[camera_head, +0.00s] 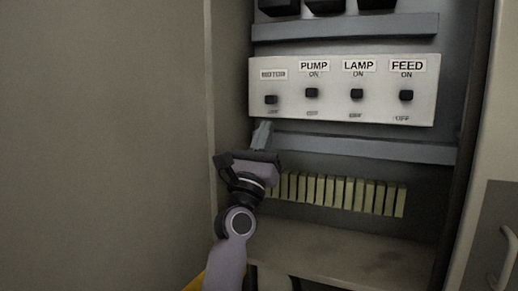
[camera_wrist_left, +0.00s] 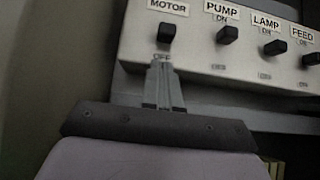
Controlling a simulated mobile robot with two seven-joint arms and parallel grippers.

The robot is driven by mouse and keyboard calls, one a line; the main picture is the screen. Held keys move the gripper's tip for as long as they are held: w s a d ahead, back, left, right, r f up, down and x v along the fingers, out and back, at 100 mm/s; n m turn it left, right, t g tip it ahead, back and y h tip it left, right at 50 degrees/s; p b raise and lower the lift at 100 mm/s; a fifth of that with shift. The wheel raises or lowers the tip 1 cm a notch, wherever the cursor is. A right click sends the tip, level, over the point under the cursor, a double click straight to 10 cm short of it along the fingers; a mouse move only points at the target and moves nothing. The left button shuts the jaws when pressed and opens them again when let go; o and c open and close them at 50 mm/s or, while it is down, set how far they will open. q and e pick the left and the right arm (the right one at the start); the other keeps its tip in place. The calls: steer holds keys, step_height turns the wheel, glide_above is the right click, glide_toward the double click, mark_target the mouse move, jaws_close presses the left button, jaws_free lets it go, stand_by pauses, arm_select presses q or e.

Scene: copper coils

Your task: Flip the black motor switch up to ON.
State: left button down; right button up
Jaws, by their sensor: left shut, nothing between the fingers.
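The black motor switch (camera_head: 271,100) is the leftmost toggle on a white panel (camera_head: 343,112), under the MOTOR label. In the head view it sits lower than the other switches, near the lower marking. It also shows in the left wrist view (camera_wrist_left: 166,33), just above my left gripper's fingertips (camera_wrist_left: 161,66). My left gripper (camera_head: 262,130) is shut and empty, pointing up from below the panel. Its tips lie just under the switch, over the OFF marking in the wrist view. I cannot tell whether they touch the panel. My right gripper is not in view.
The pump (camera_head: 311,93), lamp (camera_head: 357,94) and feed (camera_head: 406,95) switches stand to the right on the same panel. A grey rail (camera_head: 365,148) runs below the panel, with a row of pale terminal blocks (camera_head: 340,193) beneath. The cabinet's side wall (camera_head: 229,80) is close on the left.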

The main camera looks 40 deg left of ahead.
mark_target(271, 100)
arm_select(q)
steer(key=shift+s+r+y+p, duration=0.1)
steer(key=shift+r+y+p, duration=0.25)
steer(key=shift+r, duration=1.15)
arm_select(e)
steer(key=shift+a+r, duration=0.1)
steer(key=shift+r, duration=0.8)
